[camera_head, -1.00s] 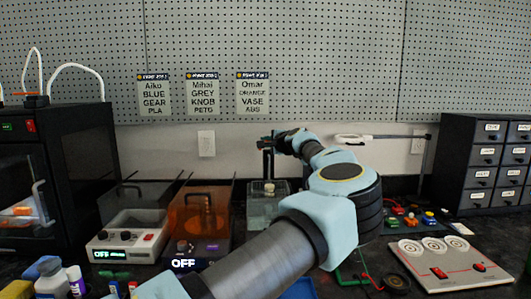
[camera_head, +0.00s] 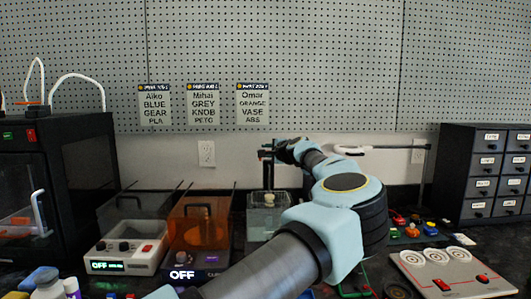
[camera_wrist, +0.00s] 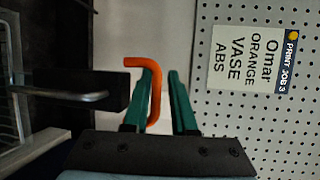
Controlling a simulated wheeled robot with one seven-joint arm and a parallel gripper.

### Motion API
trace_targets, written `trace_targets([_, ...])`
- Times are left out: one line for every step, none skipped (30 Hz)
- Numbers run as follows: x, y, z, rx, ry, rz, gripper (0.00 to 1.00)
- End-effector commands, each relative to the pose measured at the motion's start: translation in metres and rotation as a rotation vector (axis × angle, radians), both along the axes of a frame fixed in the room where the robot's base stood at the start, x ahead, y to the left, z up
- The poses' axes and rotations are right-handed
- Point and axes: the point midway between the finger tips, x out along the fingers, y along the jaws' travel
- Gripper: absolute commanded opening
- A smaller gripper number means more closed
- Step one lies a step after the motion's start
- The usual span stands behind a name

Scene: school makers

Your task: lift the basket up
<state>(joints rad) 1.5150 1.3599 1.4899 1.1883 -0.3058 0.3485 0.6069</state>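My gripper (camera_wrist: 163,95) shows two green fingers in the wrist view, with a narrow gap between them. A bent orange handle (camera_wrist: 156,90) runs along the inner side of the left finger; whether it touches is unclear. A wire mesh, apparently the basket (camera_wrist: 10,90), shows partly at the left edge of the wrist view, beside a grey metal bar (camera_wrist: 65,94). In the head view, my gripper end (camera_head: 268,157) is above the clear tank (camera_head: 262,222) at the back of the bench. The basket is hard to make out there.
An orange-lidded unit (camera_head: 198,222) and a clear-lidded unit (camera_head: 130,240), both showing OFF, stand left of the tank. A black printer (camera_head: 60,150) is far left. A drawer cabinet (camera_head: 485,175) and a white control board (camera_head: 450,268) are on the right. A pegboard wall stands behind.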

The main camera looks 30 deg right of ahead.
Motion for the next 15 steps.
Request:
trace_targets([-0.008,-0.001,-0.001,-0.001,0.000,-0.003,0.25])
trace_targets([-0.013,-0.001,0.000,-0.001,0.000,-0.003,0.25])
trace_targets([-0.020,-0.001,0.000,-0.003,0.000,-0.004,0.25])
trace_targets([-0.026,-0.001,0.001,-0.003,0.001,-0.003,0.25])
trace_targets([-0.032,-0.001,0.002,-0.003,0.001,-0.005,0.25])
trace_targets([-0.040,-0.001,0.003,-0.004,0.001,-0.003,0.25])
trace_targets([-0.046,0.000,0.005,-0.004,0.001,-0.003,0.25])
trace_targets([-0.053,0.000,0.006,-0.004,0.001,-0.003,0.25])
trace_targets([-0.060,0.000,0.007,-0.004,0.001,-0.003,0.25])
trace_targets([-0.066,0.001,0.008,-0.003,0.000,-0.004,0.25])
trace_targets([-0.070,0.001,0.010,-0.003,-0.001,-0.003,0.25])
trace_targets([-0.077,0.002,0.011,-0.002,0.000,-0.003,0.25])
trace_targets([-0.081,0.002,0.012,-0.002,0.000,-0.003,0.25])
trace_targets([-0.085,0.002,0.013,-0.001,0.000,-0.003,0.25])
trace_targets([-0.089,0.002,0.014,-0.001,0.000,-0.003,0.25])
